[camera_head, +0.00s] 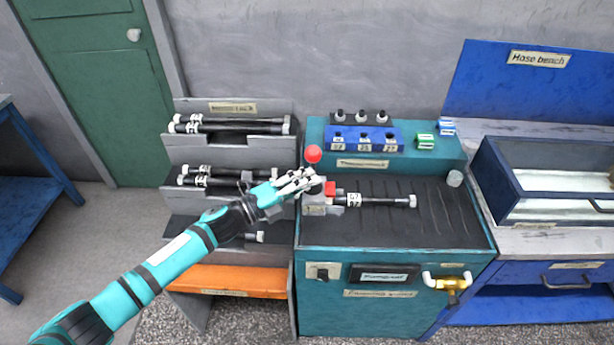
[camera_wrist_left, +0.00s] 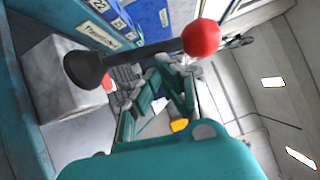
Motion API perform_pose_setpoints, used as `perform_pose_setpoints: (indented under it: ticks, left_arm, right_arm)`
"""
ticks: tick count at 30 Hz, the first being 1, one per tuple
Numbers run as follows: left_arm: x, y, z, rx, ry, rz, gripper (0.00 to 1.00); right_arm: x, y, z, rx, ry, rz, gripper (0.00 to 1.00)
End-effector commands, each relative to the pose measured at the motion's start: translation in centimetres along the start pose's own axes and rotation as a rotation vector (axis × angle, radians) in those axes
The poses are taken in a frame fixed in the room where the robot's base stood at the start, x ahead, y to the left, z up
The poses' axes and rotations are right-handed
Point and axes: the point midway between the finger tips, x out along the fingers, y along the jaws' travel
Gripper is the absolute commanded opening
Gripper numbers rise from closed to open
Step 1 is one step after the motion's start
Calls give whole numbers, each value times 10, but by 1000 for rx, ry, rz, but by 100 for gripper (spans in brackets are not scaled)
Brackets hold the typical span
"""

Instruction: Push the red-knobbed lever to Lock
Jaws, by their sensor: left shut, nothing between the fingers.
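The red knob (camera_head: 313,154) of the lever stands above the left end of the teal crimping bench in the head view. In the left wrist view the red knob (camera_wrist_left: 201,38) sits on a dark shaft that rises from a black boot (camera_wrist_left: 86,70) on a grey block (camera_wrist_left: 62,85). My left gripper (camera_head: 308,176) is shut and empty, just below the knob and close beside the lever. Whether its fingers (camera_wrist_left: 160,100) touch the shaft I cannot tell. The Lock marking is not readable. My right gripper is not in view.
A hose rack (camera_head: 180,150) stands left. A blue block with sockets (camera_head: 345,146) sits behind. A blue tray (camera_head: 500,185) is at right.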

Motion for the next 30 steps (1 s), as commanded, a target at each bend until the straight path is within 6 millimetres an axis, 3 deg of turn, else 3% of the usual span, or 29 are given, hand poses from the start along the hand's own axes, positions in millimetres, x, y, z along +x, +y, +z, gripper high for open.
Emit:
perform_pose_setpoints:
  ticks: [1, 3, 12, 19, 30]
  left_arm:
    - [3, -14, 8, -27, -6, 25, 0]
    - [6, -17, 13, -82, -6, 62, 0]
    - [19, -18, 32, -302, -6, 208, 0]
    - [26, -13, 41, -430, -3, 291, 0]
    - [32, -9, 46, -428, 1, 286, 0]
  right_arm:
    - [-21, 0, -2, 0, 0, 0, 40]
    - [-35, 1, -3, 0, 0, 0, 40]
    - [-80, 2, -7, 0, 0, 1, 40]
    - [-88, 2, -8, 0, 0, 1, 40]
    - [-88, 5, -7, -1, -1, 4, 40]
